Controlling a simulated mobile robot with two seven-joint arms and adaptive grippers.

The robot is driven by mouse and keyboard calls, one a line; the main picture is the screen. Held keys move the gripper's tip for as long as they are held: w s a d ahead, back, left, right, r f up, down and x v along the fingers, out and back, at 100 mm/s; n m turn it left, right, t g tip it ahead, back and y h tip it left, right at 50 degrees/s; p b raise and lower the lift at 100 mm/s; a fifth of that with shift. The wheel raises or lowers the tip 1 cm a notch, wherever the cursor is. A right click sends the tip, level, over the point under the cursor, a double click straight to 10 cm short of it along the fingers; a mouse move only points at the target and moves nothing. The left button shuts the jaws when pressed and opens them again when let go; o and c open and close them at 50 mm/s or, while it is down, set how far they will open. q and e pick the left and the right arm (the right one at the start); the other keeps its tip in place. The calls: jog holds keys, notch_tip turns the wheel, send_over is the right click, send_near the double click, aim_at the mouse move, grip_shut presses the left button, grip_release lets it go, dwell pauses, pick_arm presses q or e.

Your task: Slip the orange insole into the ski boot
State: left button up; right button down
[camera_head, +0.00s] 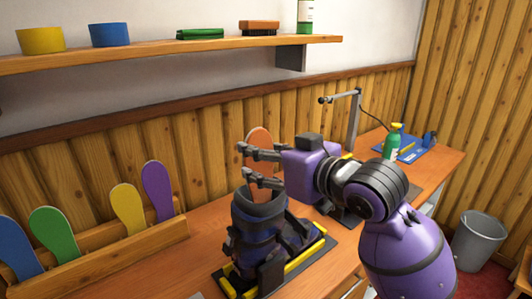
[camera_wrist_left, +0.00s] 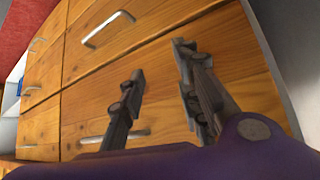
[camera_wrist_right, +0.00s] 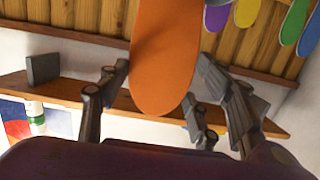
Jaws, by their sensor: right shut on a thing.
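The orange insole (camera_head: 259,138) is upright above the ski boot, one rounded end up; its lower end is hidden behind my fingers and the boot cuff area. My right gripper (camera_head: 245,160) is shut on it; in the right wrist view the insole (camera_wrist_right: 163,50) lies between the fingers (camera_wrist_right: 162,68). The dark navy ski boot (camera_head: 256,232) stands upright on the bench, its open cuff just below the gripper. I cannot tell whether the insole's lower end is inside the cuff. My left gripper (camera_wrist_left: 161,62) is open and empty, in front of wooden drawers.
The boot stands in a black and yellow holder (camera_head: 312,255). A wooden rack (camera_head: 120,252) with blue, green, yellow and purple insoles is at left. A green bottle (camera_head: 391,143) on a blue mat and a lamp (camera_head: 354,115) stand behind the right arm. A shelf (camera_head: 160,51) is above.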

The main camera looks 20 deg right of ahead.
jog(key=c, duration=0.5)
grip_release()
notch_tip(320, 180, up, 10)
jog(key=shift+r, duration=0.1)
dwell(0.8)
